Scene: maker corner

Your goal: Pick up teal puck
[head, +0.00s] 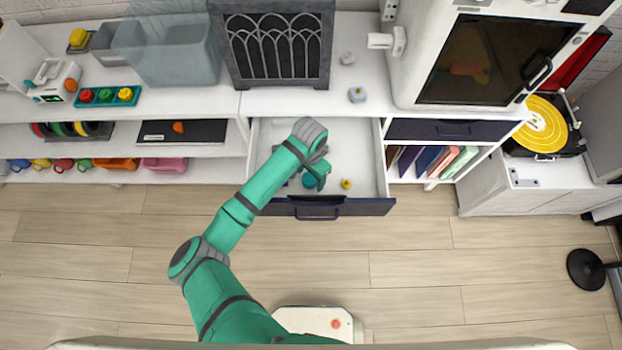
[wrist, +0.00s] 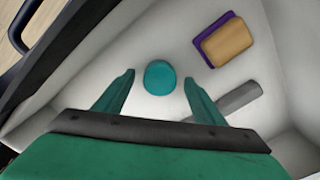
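The teal puck (wrist: 160,77) lies on the white floor of an open drawer (head: 369,160). In the wrist view it sits between the tips of my gripper (wrist: 159,77), with a visible gap on each side. My gripper (head: 316,176) is open and empty, pointing down into the drawer. In the head view my gripper and wrist cover much of the puck's surroundings, so the puck is hard to tell apart there.
A tan block with a purple base (wrist: 226,40) and a grey bar (wrist: 240,97) lie near the puck. A small yellow item (head: 346,184) sits in the drawer to the right. The drawer's dark front (head: 365,207) and white walls surround my gripper.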

